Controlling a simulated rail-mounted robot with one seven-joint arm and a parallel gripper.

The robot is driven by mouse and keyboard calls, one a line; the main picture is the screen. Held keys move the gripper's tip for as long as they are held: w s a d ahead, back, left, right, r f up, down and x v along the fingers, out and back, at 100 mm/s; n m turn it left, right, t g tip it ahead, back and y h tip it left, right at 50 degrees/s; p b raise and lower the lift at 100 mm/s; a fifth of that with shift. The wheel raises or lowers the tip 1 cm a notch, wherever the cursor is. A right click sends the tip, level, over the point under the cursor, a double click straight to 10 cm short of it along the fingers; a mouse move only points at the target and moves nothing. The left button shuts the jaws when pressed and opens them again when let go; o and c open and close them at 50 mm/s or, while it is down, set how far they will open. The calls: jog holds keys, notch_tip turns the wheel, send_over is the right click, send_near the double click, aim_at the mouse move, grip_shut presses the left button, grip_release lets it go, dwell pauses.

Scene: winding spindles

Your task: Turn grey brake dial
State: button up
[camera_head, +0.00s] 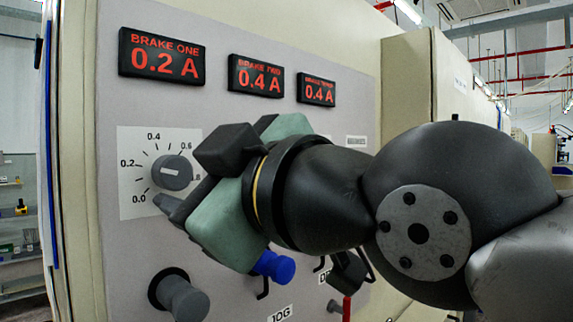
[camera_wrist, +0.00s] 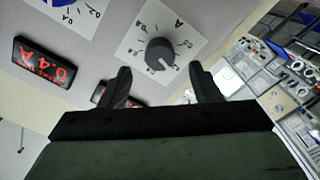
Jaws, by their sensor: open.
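The grey brake dial (camera_head: 172,172) is a round knob on a white scale plate marked from 0.0 to 0.8, at the left of the panel. It also shows in the wrist view (camera_wrist: 159,54), ahead of the gap between my fingertips. Its exact pointer setting is too small to read surely. The BRAKE ONE display (camera_head: 162,54) above it reads 0.2 A. My gripper (camera_wrist: 159,68) is open and empty, one finger to each side of the dial's line. In the head view my gripper (camera_head: 196,180) is just right of the dial and covers part of its plate.
Two more displays, the second (camera_head: 256,76) and third (camera_head: 316,90), read 0.4 A. A neighbouring blue dial (camera_wrist: 45,3) is cut off in the wrist view. A grey knob (camera_head: 184,298) and a blue knob (camera_head: 273,266) stick out below. My arm hides much of the panel.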

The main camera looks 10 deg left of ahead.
aim_at(177, 173)
jog(key=x, duration=0.5)
jog(key=shift+w+a+p, duration=0.1)
jog(key=shift+p, duration=0.2)
jog(key=c, duration=1)
